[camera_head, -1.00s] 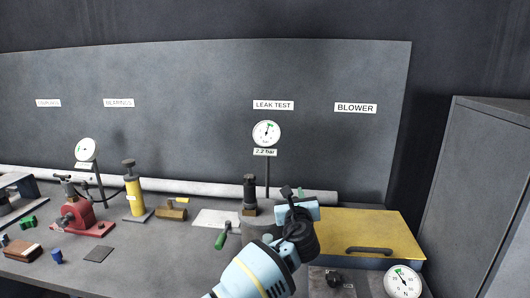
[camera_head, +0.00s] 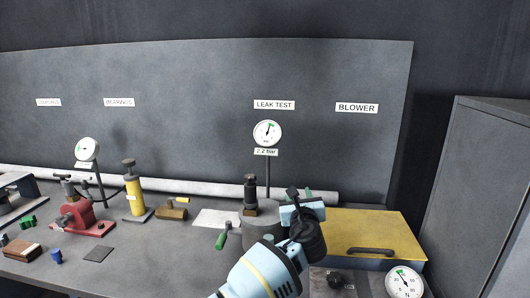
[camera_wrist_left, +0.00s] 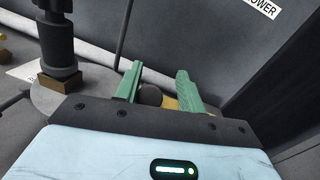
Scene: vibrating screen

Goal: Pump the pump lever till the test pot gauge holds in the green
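The leak test gauge (camera_head: 267,133) stands on a thin post above a "2.2 bar" tag. Its dial has a green band near the top; the needle points up, but I cannot tell whether it lies in the green. The grey round test pot (camera_head: 262,228) is below it, partly behind my arm. A green-handled lever (camera_head: 222,239) sticks out at its left. My left gripper (camera_head: 303,196) is right of the pot. In the left wrist view its green fingers (camera_wrist_left: 160,85) are apart, with a dark round knob (camera_wrist_left: 151,95) showing between them, possibly the pump lever's end. My right gripper is out of view.
A black cylinder on a brass base (camera_head: 250,195) stands left of my gripper. A yellow-lidded box (camera_head: 375,232) is at the right, with a round dial (camera_head: 404,282) in front. A yellow hand pump (camera_head: 133,193) and red device (camera_head: 75,217) stand at left.

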